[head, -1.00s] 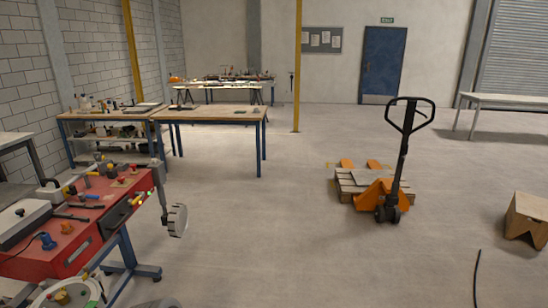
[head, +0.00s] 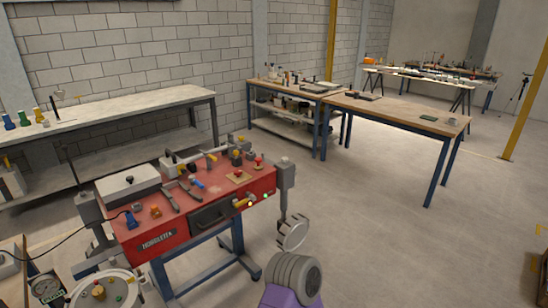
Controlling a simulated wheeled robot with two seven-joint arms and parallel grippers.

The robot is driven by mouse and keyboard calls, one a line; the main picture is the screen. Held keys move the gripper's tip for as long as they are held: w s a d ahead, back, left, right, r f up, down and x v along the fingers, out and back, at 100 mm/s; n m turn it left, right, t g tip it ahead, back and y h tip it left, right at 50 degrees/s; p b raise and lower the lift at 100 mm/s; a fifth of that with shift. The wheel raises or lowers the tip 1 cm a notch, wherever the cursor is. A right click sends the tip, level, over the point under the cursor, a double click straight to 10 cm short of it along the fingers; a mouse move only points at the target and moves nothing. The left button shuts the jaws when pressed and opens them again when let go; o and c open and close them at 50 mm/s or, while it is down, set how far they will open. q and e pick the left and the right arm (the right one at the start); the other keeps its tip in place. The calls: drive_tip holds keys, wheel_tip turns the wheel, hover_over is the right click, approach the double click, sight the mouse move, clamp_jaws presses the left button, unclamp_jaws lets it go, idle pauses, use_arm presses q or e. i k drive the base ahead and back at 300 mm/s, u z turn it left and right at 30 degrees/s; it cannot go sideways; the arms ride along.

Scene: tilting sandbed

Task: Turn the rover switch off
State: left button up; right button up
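I cannot pick out the rover or its switch with certainty. A red bench unit (head: 150,243) on a blue-grey stand is at the left of centre. Its top carries several small parts: a red-topped knob (head: 258,161), a yellow-topped part (head: 236,156), a blue part (head: 130,220) and an orange part (head: 155,211). On its front edge are a yellow handle (head: 242,203) and small lit green and white spots beside it. Any of these being the switch is unclear. Neither of my grippers shows; a grey and purple rounded part at the bottom seems to be my arm.
A grey handwheel (head: 292,232) hangs at the unit's right corner. A round dial gauge (head: 47,288) and a round panel (head: 100,292) are at bottom left. A long grey bench (head: 130,106) and a wooden table (head: 400,112) stand behind.

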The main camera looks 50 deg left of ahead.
sight(237, 172)
drive_tip(key=u, duration=0.5)
drive_tip(key=i, duration=1.75)
drive_tip(key=u, duration=2.05)
drive_tip(key=i, duration=1.05)
drive_tip(key=u, duration=0.8)
